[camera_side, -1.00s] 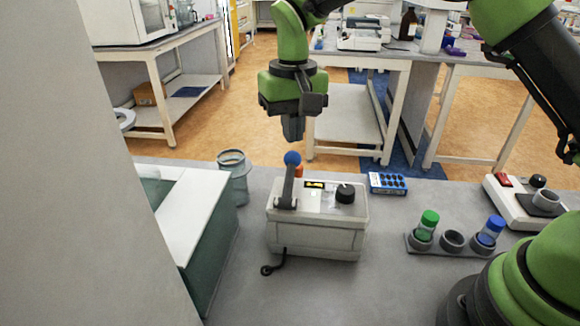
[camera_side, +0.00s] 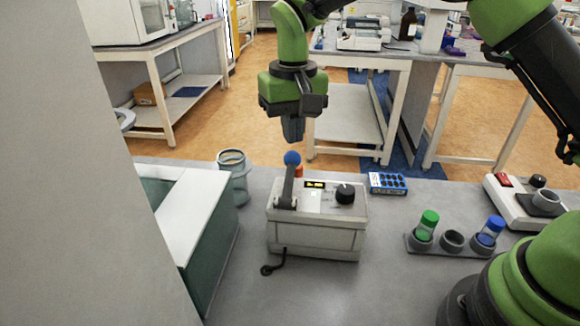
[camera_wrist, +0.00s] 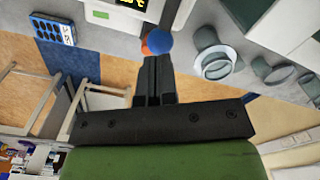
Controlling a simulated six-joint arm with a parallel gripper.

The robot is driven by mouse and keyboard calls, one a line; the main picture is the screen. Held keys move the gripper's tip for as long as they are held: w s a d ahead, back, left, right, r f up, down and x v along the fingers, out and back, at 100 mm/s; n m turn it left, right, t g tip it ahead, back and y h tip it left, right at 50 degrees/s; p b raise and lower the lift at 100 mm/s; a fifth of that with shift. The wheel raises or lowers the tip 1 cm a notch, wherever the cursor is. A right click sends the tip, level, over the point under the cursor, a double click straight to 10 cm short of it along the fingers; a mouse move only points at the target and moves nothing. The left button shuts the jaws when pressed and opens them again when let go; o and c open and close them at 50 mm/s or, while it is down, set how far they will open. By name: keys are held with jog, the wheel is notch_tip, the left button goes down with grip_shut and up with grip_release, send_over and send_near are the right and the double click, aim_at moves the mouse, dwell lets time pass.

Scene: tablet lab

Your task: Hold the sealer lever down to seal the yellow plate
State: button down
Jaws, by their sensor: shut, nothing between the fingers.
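The sealer (camera_side: 316,233) is a pale box on the bench, with a small yellow-lit display and a black dial on top. Its grey lever (camera_side: 287,186) stands nearly upright at the left end and carries a blue ball knob (camera_side: 292,158). In the wrist view the shut fingertips (camera_wrist: 155,62) appear just below the blue knob (camera_wrist: 159,42). An orange part (camera_side: 299,170) shows behind the lever. I cannot make out a yellow plate in either view.
A clear beaker (camera_side: 233,175) stands left of the sealer, beside a white-topped box (camera_side: 190,212). A blue rack (camera_side: 388,183) lies behind on the right. A tube holder (camera_side: 452,241) with green- and blue-capped tubes and a white device (camera_side: 520,203) are further right.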

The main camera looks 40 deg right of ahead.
aim_at(293, 152)
jog(key=shift+w+d+f, duration=0.1)
jog(key=shift+f, duration=1.95)
dwell(0.4)
jog(key=shift+f, duration=0.35)
dwell(3.2)
jog(key=shift+r, duration=1.75)
jog(key=shift+r, duration=0.15)
